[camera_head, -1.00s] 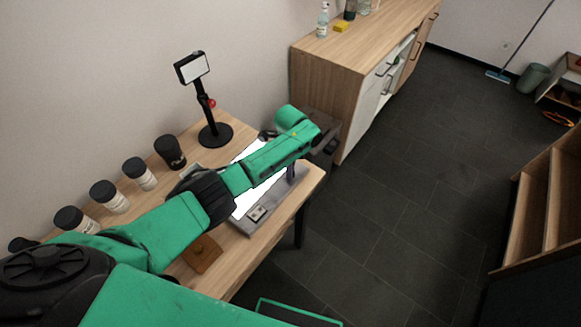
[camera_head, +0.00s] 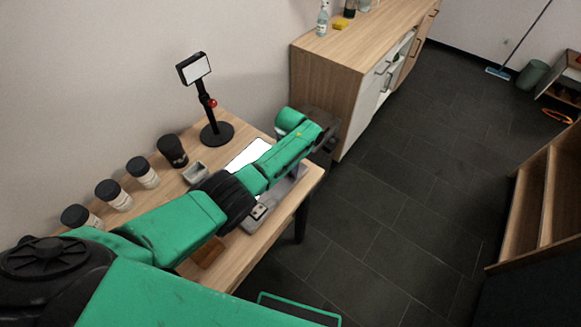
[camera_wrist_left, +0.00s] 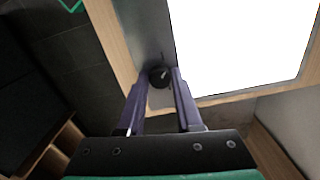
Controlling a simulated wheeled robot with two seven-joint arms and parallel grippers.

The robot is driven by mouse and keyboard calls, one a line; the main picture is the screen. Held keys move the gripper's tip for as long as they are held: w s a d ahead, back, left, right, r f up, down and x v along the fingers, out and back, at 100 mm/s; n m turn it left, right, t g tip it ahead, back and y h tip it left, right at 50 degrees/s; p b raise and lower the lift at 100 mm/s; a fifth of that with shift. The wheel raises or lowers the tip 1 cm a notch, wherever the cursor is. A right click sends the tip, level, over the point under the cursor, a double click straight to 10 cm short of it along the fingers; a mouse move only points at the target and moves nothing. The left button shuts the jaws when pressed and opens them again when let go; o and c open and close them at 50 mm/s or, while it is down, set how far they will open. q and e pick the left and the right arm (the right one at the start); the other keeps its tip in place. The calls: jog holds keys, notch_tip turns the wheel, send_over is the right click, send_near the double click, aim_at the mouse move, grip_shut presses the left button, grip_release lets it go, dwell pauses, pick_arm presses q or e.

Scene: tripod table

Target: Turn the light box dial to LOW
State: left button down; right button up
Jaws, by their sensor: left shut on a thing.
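The light box (camera_head: 248,155) lies on the wooden table, with a bright white panel and a grey frame. It also shows in the left wrist view (camera_wrist_left: 245,45), its panel filling the upper right. The black dial (camera_wrist_left: 159,76) sits on the grey frame strip beside the panel, with a small mark on top. My left gripper (camera_wrist_left: 158,80) has its two purple fingers on either side of the dial, shut on it. My right gripper is not in view.
A black phone stand (camera_head: 217,132) stands at the table's back. Several lidded jars (camera_head: 143,172) line the wall side, with a small grey container (camera_head: 195,172) near them. A brown block (camera_head: 208,252) is partly under my arm. A wooden cabinet (camera_head: 330,85) stands beyond the table.

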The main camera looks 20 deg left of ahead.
pick_arm(q)
jog(key=shift+w+r+n, duration=0.1)
jog(key=shift+n, duration=1)
jog(key=shift+w+r+n, duration=0.1)
jog(key=shift+n, duration=1)
jog(key=c, duration=0.6)
grip_release()
jog(key=shift+s+f, duration=0.1)
